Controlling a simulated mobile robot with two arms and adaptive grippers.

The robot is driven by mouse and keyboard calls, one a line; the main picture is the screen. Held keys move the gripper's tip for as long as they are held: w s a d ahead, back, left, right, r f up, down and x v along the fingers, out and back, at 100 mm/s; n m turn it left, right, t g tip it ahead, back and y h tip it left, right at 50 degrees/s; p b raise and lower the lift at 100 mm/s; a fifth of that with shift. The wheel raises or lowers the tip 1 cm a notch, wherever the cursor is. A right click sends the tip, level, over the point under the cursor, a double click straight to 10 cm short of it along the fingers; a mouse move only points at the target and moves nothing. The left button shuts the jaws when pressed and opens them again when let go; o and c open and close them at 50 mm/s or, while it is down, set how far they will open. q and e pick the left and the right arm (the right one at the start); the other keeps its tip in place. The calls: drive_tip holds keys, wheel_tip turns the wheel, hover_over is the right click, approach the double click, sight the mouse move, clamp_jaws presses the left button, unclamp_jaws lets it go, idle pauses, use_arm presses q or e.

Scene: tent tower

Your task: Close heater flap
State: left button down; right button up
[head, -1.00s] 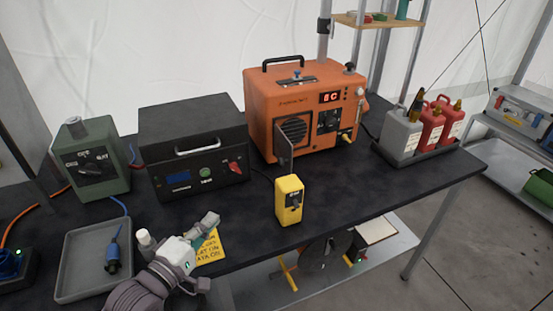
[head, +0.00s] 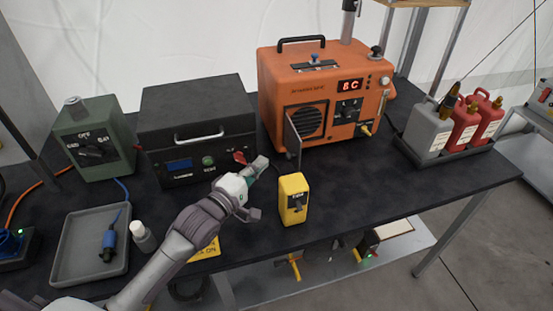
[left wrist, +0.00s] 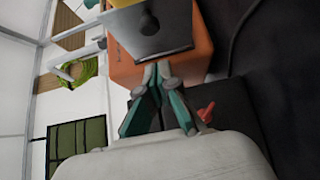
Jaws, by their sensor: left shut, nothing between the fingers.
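The orange heater (head: 325,100) stands at the back of the dark table. Its grey flap (head: 292,140) stands open, sticking out toward me from the left edge of the round vent grille (head: 310,120). In the left wrist view the flap (left wrist: 150,35) is a grey plate just beyond my fingertips, with the orange heater body (left wrist: 190,62) behind it. My left gripper (head: 261,163) is shut and empty, to the left of the flap and in front of the black box. Its fingertips (left wrist: 157,72) look close to the flap; I cannot tell whether they touch. My right gripper is not in view.
A black box (head: 197,125) with a red switch (head: 239,157) is beside my gripper. A yellow box (head: 293,199) stands in front of the heater. A green box (head: 92,140) and grey tray (head: 70,275) are left; canisters (head: 465,130) are right.

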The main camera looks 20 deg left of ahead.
sight(287, 159)
use_arm(q)
drive_tip(key=w+d, duration=0.1)
drive_tip(key=d+p, duration=0.1)
drive_tip(key=d, duration=0.1)
drive_tip(key=w+d, duration=0.1)
drive_tip(key=d, duration=0.1)
drive_tip(key=shift+w+d+p, duration=0.25)
drive_tip(key=shift+w+p, duration=0.1)
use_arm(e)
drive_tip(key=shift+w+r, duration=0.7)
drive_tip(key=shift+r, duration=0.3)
use_arm(q)
drive_tip(key=shift+a, duration=0.1)
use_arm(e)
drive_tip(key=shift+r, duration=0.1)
